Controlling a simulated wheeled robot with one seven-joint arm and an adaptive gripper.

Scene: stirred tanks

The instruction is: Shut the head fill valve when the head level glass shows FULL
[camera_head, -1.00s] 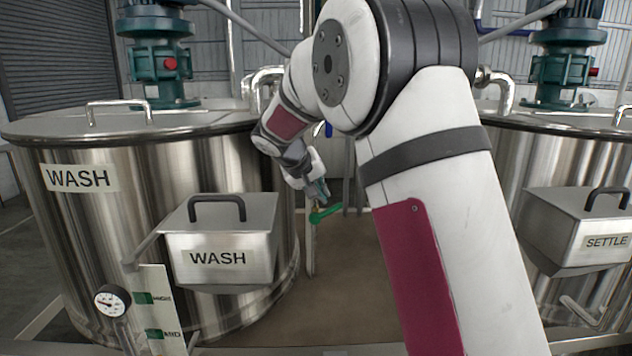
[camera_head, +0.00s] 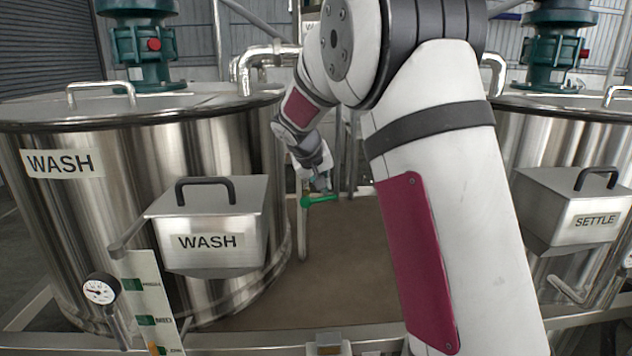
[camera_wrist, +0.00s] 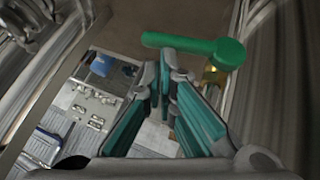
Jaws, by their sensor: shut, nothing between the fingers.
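A green lever handle (camera_head: 320,201) sits between the two tanks, just below my gripper (camera_head: 322,182) in the head view. In the wrist view the green handle (camera_wrist: 190,46) lies across the top, its round hub at the right above a small brass-coloured fitting (camera_wrist: 212,75). My gripper (camera_wrist: 166,68) is shut and empty, with its fingertips close to the handle's near side. I cannot tell whether they touch. No label on the valve is readable. I cannot make out a head level glass reading FULL.
The WASH tank (camera_head: 110,200) stands left with a WASH box (camera_head: 212,225) on its front. A dial gauge (camera_head: 101,290) and a strip with green tags (camera_head: 150,285) are below it. The SETTLE box (camera_head: 575,210) is on the right tank. Brown floor (camera_head: 340,265) shows between them.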

